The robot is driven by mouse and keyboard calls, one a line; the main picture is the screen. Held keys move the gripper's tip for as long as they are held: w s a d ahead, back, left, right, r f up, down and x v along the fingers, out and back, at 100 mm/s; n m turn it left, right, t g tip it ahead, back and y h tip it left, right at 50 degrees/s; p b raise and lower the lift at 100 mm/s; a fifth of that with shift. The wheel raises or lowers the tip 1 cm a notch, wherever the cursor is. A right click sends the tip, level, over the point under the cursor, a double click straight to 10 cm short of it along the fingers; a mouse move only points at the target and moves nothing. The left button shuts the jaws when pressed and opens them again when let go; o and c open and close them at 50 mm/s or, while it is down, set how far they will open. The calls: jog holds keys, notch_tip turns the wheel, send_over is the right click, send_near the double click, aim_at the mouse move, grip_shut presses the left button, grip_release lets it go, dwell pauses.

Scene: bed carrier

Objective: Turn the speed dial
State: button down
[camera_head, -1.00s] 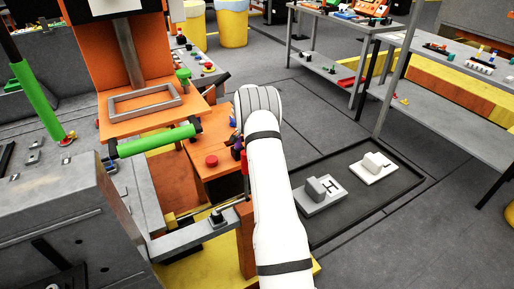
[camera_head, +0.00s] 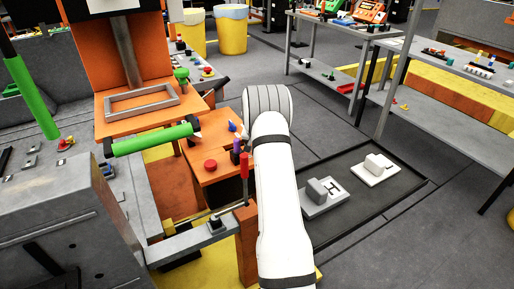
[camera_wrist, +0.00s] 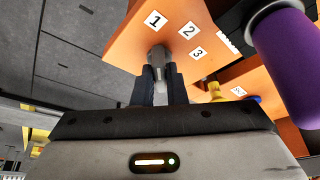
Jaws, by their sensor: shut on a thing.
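In the wrist view, the grey speed dial (camera_wrist: 157,56) sits on an orange panel (camera_wrist: 135,38) beside white labels numbered 1, 2 and 3. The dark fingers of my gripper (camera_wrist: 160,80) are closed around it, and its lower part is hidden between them. In the head view, my white arm reaches over the right side of the orange console (camera_head: 212,172) and hides the gripper and the dial.
A purple handle (camera_wrist: 288,60) stands close on the right in the wrist view. A red button (camera_head: 210,166) and a red lever (camera_head: 244,168) are left of my arm. A green bar (camera_head: 150,141) lies farther left. A black floor tray (camera_head: 345,222) is at right.

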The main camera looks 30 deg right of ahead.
jog(key=shift+w+d+r, duration=0.1)
jog(key=shift+w+r, duration=0.05)
jog(key=shift+r, duration=0.05)
jog(key=c, duration=1.5)
grip_release()
jog(key=shift+f, duration=0.1)
jog(key=shift+o, duration=0.2)
jog(key=v, duration=0.7)
jog(key=shift+a+r, duration=0.25)
jog(key=shift+r, duration=0.05)
jog(key=shift+s, duration=0.2)
